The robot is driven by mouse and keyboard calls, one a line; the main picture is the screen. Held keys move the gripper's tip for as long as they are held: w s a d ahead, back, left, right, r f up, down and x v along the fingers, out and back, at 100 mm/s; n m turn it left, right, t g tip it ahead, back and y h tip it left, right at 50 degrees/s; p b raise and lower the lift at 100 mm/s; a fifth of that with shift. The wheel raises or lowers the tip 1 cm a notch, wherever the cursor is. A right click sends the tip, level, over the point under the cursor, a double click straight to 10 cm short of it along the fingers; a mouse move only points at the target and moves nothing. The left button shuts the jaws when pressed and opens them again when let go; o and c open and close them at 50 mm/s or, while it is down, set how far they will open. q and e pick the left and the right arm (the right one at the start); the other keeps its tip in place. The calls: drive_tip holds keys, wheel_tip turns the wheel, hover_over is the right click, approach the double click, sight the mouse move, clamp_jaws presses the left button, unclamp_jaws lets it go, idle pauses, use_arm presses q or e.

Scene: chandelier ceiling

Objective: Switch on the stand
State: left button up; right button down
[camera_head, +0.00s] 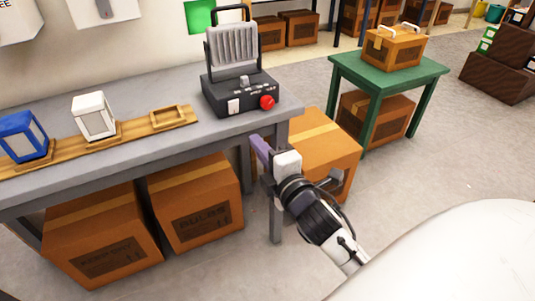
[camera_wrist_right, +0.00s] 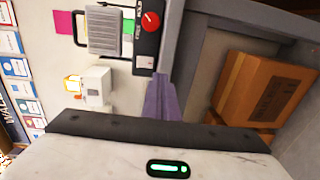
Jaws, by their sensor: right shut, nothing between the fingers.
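The stand (camera_head: 240,88) is a dark box with a ribbed grey panel, a handle on top and a red knob (camera_head: 267,102) on its front right. It sits at the right end of the grey workbench. In the right wrist view the stand (camera_wrist_right: 146,45) lies sideways at the upper middle, with its red knob (camera_wrist_right: 150,21) visible. My right gripper (camera_head: 256,146) is shut and empty, in front of the bench's right end, below and apart from the knob. Its purple fingers (camera_wrist_right: 160,95) are together in the wrist view. My left gripper is in neither view.
A wooden rack (camera_head: 165,117) holds a blue lantern (camera_head: 22,135) and a white lantern (camera_head: 94,116) on the bench (camera_head: 140,80). Cardboard boxes (camera_head: 195,205) stand under it.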

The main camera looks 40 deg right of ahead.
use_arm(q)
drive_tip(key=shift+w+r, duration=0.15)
use_arm(e)
drive_tip(key=v, duration=0.3)
drive_tip(key=shift+s+f, duration=0.3)
drive_tip(key=shift+s, duration=0.1)
